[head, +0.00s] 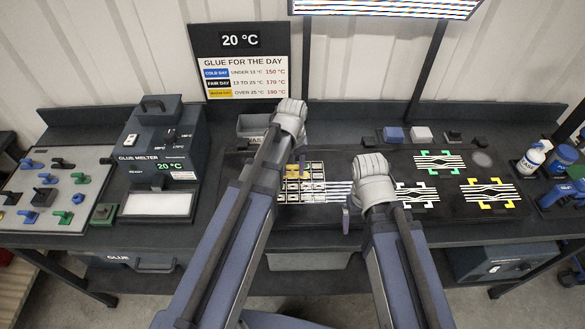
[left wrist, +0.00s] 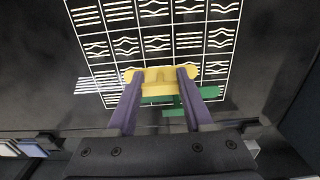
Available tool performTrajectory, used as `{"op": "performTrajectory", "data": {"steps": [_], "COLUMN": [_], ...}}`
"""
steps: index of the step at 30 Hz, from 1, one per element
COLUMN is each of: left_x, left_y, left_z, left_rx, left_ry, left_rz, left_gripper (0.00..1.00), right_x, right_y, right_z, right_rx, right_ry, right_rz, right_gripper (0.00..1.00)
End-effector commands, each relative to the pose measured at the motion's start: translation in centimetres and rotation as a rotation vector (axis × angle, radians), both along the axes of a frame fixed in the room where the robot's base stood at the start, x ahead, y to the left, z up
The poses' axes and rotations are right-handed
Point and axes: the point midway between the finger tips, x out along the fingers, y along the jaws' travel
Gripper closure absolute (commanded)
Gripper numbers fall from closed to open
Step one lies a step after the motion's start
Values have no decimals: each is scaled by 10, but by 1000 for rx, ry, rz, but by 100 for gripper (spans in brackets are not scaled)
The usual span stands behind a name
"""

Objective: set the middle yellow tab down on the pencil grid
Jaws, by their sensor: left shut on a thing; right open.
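My left gripper (left wrist: 160,78) is shut on a yellow tab (left wrist: 160,86), which spans both fingertips over the near rows of the pencil grid (left wrist: 140,47). In the head view the yellow tab (head: 293,170) shows at the upper left part of the grid (head: 318,185), partly hidden by my left arm. I cannot tell whether the tab touches the surface. Green pieces (left wrist: 208,92) show beside and below the fingers in the left wrist view. My right gripper (head: 347,220) is open, right of the grid, mostly hidden by its wrist.
Right of the grid are line patterns with green tabs (head: 440,161) and yellow tabs (head: 490,193). A glue melter (head: 160,160) and a board of coloured clamps (head: 50,190) stand at the left. Blocks (head: 393,134) line the back; bottles (head: 533,159) stand at the right.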

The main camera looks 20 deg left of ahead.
Motion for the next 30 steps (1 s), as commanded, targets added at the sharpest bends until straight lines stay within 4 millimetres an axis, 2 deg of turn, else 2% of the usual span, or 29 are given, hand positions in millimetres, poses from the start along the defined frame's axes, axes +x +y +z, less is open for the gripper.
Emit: {"op": "performTrajectory", "data": {"steps": [15, 16, 25, 30], "left_x": [0, 0, 0, 0], "left_y": [0, 0, 0, 0], "left_z": [-7, -6, -6, -6], "left_rx": [0, 0, 0, 0], "left_ry": [0, 0, 0, 0], "left_rz": [0, 0, 0, 0], "left_gripper": [100, 48, 14, 14], "right_x": [0, 0, 0, 0], "right_y": [0, 0, 0, 0], "right_z": [-7, -6, -6, -6], "right_rx": [0, 0, 0, 0], "right_ry": [0, 0, 0, 0], "right_rz": [0, 0, 0, 0], "right_gripper": [14, 14, 14, 14]}}
